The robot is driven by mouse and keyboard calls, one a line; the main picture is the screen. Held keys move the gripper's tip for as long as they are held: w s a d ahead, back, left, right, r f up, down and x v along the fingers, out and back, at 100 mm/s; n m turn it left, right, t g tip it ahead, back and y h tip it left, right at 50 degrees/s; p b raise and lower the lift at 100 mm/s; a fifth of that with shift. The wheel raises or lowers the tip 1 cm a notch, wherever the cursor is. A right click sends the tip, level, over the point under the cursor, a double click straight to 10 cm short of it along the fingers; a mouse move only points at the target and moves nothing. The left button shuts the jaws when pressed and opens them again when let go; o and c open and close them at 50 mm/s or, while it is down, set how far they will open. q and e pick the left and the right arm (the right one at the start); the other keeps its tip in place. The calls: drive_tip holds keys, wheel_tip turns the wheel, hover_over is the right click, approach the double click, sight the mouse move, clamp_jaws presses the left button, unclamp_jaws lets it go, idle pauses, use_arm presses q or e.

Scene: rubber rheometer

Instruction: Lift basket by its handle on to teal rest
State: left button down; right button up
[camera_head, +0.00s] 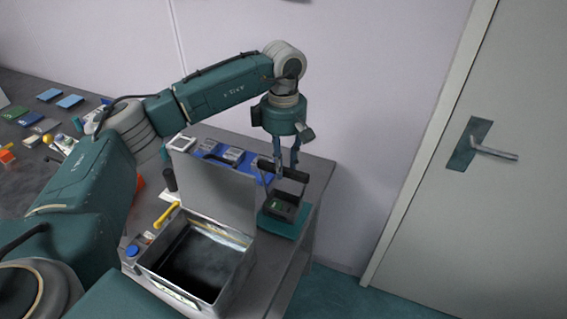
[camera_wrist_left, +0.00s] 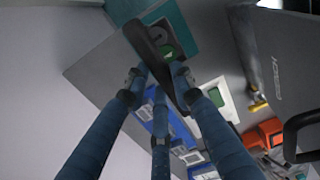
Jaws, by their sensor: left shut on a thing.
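My left gripper (camera_head: 287,168) points down from above and is shut on the handle. The teal rest (camera_head: 298,226) is a flat pad near the bench's right edge, directly below the basket. The basket looks upright over it; I cannot tell whether its underside touches. My right gripper is not in view.
An open metal box (camera_head: 185,292) with a raised grey lid (camera_head: 213,188) stands left of the teal rest. A yellow-handled tool (camera_head: 166,214) lies beside it. A blue tray (camera_head: 205,148) lies behind. A wall and door (camera_head: 470,210) are to the right.

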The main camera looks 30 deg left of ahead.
use_arm(q)
drive_tip(key=shift+f+b, duration=0.35)
drive_tip(key=shift+f, duration=0.1)
idle(0.4)
drive_tip(key=c, duration=1.4)
unclamp_jaws()
wheel_tip(320, 180, up, 12)
drive_tip(key=shift+r, duration=0.1)
